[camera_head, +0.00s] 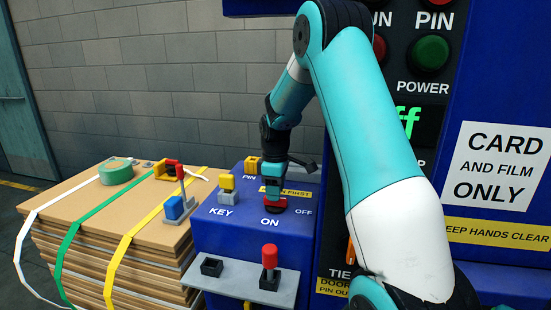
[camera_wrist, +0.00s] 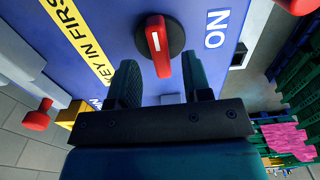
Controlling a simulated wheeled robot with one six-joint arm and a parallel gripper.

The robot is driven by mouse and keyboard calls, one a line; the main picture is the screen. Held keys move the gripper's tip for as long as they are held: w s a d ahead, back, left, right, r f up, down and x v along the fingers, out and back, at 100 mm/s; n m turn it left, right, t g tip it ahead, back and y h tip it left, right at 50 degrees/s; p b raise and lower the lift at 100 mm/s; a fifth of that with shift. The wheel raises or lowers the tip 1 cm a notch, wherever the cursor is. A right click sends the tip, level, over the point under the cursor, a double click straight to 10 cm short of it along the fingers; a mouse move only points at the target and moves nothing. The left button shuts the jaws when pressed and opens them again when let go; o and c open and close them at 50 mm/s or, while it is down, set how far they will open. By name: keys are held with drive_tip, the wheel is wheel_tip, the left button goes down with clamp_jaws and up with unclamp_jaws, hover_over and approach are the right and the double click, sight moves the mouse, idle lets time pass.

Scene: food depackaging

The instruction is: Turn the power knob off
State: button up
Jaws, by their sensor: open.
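The power knob is a red handle with a white line on a dark round base, on the sloped blue panel. In the wrist view the knob (camera_wrist: 161,48) stands just beyond and between my two fingertips, with the "ON" label (camera_wrist: 216,28) to its right. My gripper (camera_wrist: 160,82) is open, with one finger on either side of the knob's near end; I see no contact. In the head view my gripper (camera_head: 273,190) points down over the knob (camera_head: 275,205), above the "ON" label (camera_head: 270,223). The "OFF" label (camera_head: 304,211) is to the right.
A yellow block (camera_head: 227,184) stands by the "KEY" label, left of the knob. A red-topped lever (camera_head: 269,262) rises from the grey shelf in front. Strapped cardboard (camera_head: 80,215) is stacked at left. My arm partly hides a green display (camera_head: 406,120).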

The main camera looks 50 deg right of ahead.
wheel_tip(320, 180, up, 14)
drive_tip(key=b, duration=0.1)
drive_tip(key=shift+r+b, duration=0.2)
drive_tip(key=shift+b, duration=0.1)
idle(0.3)
